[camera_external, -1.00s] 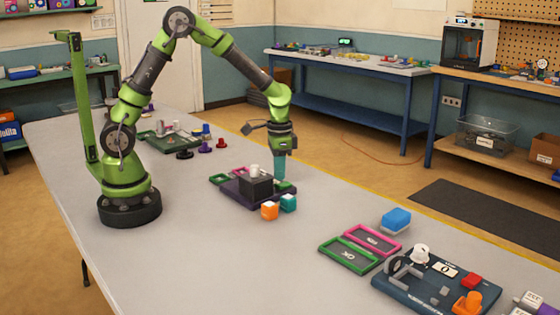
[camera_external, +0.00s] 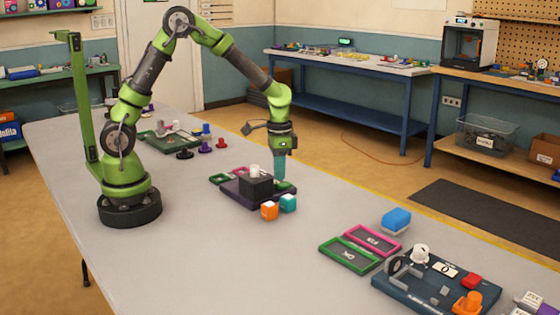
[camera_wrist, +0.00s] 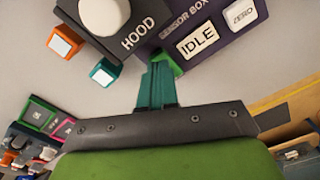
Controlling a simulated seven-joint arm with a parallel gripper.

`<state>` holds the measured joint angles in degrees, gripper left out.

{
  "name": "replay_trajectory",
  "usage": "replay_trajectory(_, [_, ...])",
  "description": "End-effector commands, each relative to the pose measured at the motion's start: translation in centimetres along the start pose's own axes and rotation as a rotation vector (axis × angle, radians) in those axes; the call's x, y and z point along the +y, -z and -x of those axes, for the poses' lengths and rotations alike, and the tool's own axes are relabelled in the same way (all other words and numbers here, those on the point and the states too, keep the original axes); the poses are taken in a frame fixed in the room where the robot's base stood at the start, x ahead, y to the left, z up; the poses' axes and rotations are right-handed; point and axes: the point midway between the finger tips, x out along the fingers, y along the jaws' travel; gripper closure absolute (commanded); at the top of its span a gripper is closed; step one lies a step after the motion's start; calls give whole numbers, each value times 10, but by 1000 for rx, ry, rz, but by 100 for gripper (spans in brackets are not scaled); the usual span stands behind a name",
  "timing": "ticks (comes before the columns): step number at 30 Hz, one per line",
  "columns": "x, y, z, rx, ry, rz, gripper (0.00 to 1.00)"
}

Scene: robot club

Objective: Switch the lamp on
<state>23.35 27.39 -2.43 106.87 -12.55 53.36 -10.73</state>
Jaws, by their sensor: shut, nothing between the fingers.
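No thing that I can name for certain as the lamp shows. My gripper (camera_external: 279,178) is shut and empty, with its teal fingers pointing down at the right end of a purple sensor box. In the wrist view the fingertips (camera_wrist: 158,66) are in front of a green patch (camera_wrist: 172,60) at the edge of the sensor box (camera_wrist: 222,45) and partly hide it. I cannot tell whether they touch. The box has an IDLE plate (camera_wrist: 197,40) and a ZERO key (camera_wrist: 241,15). A dark hood (camera_external: 256,187) with a white knob (camera_wrist: 104,12) stands on it.
An orange cube (camera_external: 269,211) and a teal cube (camera_external: 288,203) lie in front of the box. A dark blue panel (camera_external: 415,296) with knobs and a red button is at the right, beside pink and green trays (camera_external: 345,256). The table between is clear.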

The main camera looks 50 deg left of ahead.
Motion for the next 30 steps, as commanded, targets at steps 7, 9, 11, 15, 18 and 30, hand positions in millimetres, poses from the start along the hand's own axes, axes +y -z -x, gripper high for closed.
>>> replay_trajectory(7, [0,0,-1,0,0,0,100])
replay_trajectory(9, [0,0,-2,-1,0,0,100])
replay_trajectory(11, [0,0,-3,-1,0,0,100])
replay_trajectory(15, [0,0,-5,-1,0,0,100])
replay_trajectory(18, [0,0,-6,-1,0,0,100])
replay_trajectory(30, [0,0,-13,-2,0,0,100])
